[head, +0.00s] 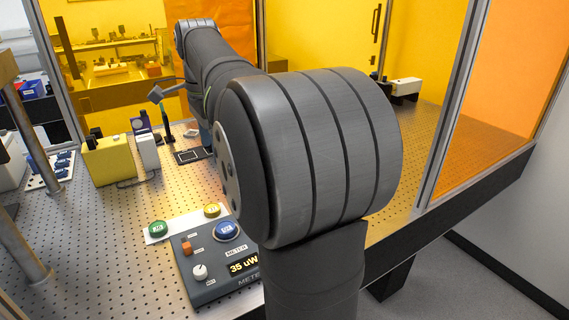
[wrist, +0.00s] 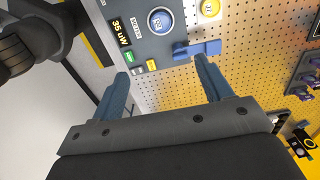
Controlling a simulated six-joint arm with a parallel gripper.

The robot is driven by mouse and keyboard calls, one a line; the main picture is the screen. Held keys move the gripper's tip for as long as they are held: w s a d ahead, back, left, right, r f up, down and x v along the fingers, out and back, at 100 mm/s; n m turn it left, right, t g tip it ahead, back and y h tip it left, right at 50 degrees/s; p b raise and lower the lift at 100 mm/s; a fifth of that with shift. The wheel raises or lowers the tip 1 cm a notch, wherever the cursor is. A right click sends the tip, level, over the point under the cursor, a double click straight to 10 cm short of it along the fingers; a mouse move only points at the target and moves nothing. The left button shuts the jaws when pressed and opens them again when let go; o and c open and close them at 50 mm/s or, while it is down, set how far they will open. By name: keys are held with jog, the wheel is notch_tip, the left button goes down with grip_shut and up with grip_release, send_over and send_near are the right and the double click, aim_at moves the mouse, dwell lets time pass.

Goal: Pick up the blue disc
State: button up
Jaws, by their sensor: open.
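The blue disc (head: 228,230) lies on the top face of the grey meter box (head: 204,287), near its far right corner, partly beside my arm's large joint. In the wrist view the blue disc (wrist: 161,20) shows whole near the top edge, with a pale ring around it. My gripper (wrist: 162,72) is open and empty, its two blue fingers wide apart. The disc lies beyond the fingertips in that picture, not between them. My gripper is hidden in the head view.
A green disc (head: 158,229) and a yellow disc (head: 211,210) lie on a white strip behind the meter. The meter carries an orange switch (head: 187,248) and white knob (head: 200,271). A blue block (wrist: 197,48) shows near the right fingertip. A yellow box (head: 108,160) stands farther back.

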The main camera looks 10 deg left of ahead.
jog(key=m, duration=3.3)
send_over(224, 228)
notch_tip(224, 228, down, 6)
notch_tip(224, 228, down, 17)
jog(key=shift+w+f, duration=0.1)
jog(key=shift+f, duration=0.1)
